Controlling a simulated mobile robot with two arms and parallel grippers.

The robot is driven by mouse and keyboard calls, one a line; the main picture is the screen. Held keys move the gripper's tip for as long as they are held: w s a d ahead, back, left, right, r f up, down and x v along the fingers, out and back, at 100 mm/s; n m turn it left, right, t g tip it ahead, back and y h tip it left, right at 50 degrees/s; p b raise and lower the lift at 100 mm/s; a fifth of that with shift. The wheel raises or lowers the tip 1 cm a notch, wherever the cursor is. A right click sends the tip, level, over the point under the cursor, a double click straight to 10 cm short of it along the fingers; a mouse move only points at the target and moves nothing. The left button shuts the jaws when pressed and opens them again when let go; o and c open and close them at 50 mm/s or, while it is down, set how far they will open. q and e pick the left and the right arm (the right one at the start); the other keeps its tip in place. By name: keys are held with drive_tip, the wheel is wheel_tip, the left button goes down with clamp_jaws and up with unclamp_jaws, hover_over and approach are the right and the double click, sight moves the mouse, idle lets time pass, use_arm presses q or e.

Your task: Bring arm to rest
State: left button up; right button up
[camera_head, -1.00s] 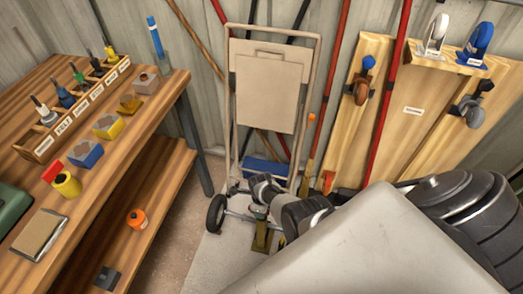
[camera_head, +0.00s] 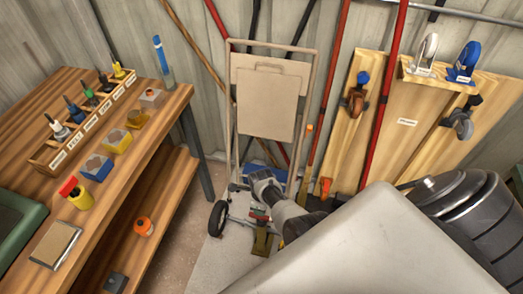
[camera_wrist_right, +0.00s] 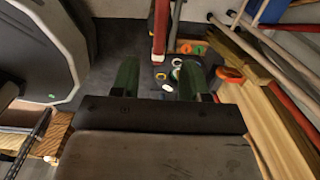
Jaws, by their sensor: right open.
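My right arm (camera_head: 285,212) reaches out from behind my pale body in the head view, low in front of the hand truck. Its gripper end is small there and hard to make out. In the right wrist view my right gripper (camera_wrist_right: 158,80) shows two green fingers, spread apart with nothing held between them. Beyond the fingertips lie several small coloured rings on a dark surface. My left gripper is in neither current view.
A beige hand truck (camera_head: 268,100) stands against the wall. A wooden workbench (camera_head: 130,180) with a labelled tool rack (camera_head: 85,125) is at left. Wooden boards with casters (camera_head: 410,123) lean at right. A red pole (camera_wrist_right: 160,30) and an orange clip (camera_wrist_right: 230,74) are near the right fingers.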

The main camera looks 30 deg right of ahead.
drive_tip(key=shift+s, duration=0.1)
drive_tip(key=s+a+f+n+p, duration=0.1)
drive_tip(key=s+f+n+p, duration=0.1)
drive_tip(key=s+n, duration=0.8)
drive_tip(key=s+a+f+n+p, duration=0.2)
drive_tip(key=s+f+n, duration=0.2)
drive_tip(key=s+n, duration=0.6)
drive_tip(key=s+a+f+n+t+p, duration=0.1)
drive_tip(key=s+f+n+p, duration=0.1)
drive_tip(key=s+n, duration=0.8)
drive_tip(key=s+f, duration=0.1)
drive_tip(key=s, duration=0.7)
drive_tip(key=shift+a+n, duration=0.3)
drive_tip(key=shift+a, duration=0.1)
